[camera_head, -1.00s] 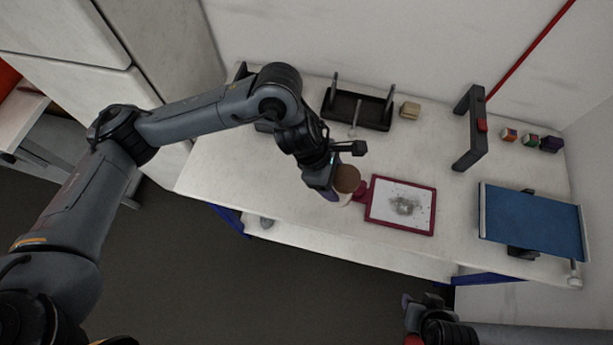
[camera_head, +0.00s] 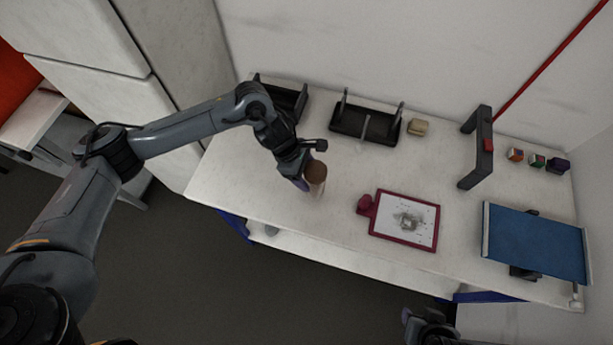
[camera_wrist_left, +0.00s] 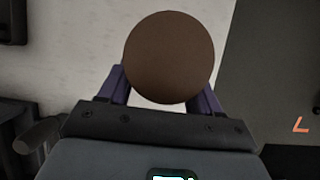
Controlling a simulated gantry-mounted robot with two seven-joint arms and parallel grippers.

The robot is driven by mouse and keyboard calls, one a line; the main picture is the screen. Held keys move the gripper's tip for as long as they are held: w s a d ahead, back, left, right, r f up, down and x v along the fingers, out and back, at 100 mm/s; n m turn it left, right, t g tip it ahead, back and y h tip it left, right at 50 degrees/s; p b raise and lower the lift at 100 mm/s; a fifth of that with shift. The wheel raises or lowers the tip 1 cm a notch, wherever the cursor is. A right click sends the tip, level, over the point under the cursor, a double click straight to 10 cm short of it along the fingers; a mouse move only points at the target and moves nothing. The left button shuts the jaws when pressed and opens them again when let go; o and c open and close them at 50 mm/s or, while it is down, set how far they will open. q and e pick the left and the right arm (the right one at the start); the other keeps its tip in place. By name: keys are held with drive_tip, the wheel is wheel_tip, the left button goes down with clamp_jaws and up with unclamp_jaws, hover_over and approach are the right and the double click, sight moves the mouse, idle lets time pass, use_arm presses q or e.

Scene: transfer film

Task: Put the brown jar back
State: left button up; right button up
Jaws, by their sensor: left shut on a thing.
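The brown jar (camera_head: 316,173) has a brown round top and a paler lower part. In the head view it is at the left part of the white table, above or on its surface; I cannot tell which. My left gripper (camera_head: 307,184) is shut on the jar. In the left wrist view the jar's brown top (camera_wrist_left: 169,57) sits between the purple fingers of my left gripper (camera_wrist_left: 163,88) and hides their tips. My right gripper (camera_head: 428,322) shows only partly at the bottom edge, and its jaws cannot be made out.
A red-framed board (camera_head: 405,242) with dark specks lies right of the jar. Black racks (camera_head: 352,133) stand at the back, with a tan block (camera_head: 418,127) beside one. A dark stand (camera_head: 484,160), small coloured cubes (camera_head: 537,160) and a blue panel (camera_head: 535,240) are farther right.

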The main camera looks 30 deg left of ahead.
use_arm(q)
wheel_tip(320, 180, down, 3)
drive_tip(key=shift+r, duration=0.1)
drive_tip(key=shift+f, duration=0.2)
drive_tip(key=shift+f, duration=0.1)
drive_tip(key=o, duration=1.3)
